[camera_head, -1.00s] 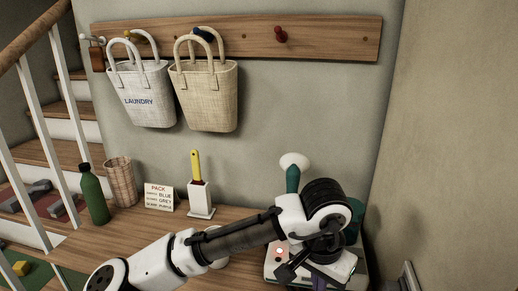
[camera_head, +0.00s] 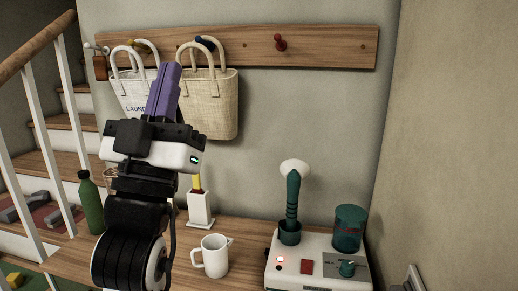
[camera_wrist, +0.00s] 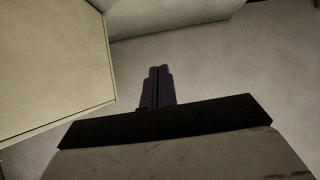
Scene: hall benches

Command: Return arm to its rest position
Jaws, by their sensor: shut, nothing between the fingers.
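My gripper (camera_head: 164,92) is raised at the left of the head view, with its purple fingers pointing up. The fingers are together, with nothing between them. It stands in front of the white laundry bag (camera_head: 127,92) and hides part of it; I cannot tell whether they touch. In the wrist view the shut fingers (camera_wrist: 157,86) point toward plain pale surfaces. My arm's dark wrist part covers the left of the bench.
A wooden peg rail (camera_head: 325,48) holds the bags, including a straw bag (camera_head: 222,105). On the bench are a green bottle (camera_head: 91,203), a white mug (camera_head: 212,257), a brush holder (camera_head: 200,210) and a white appliance (camera_head: 318,267) with a green-handled brush (camera_head: 293,195). Stairs rise at left.

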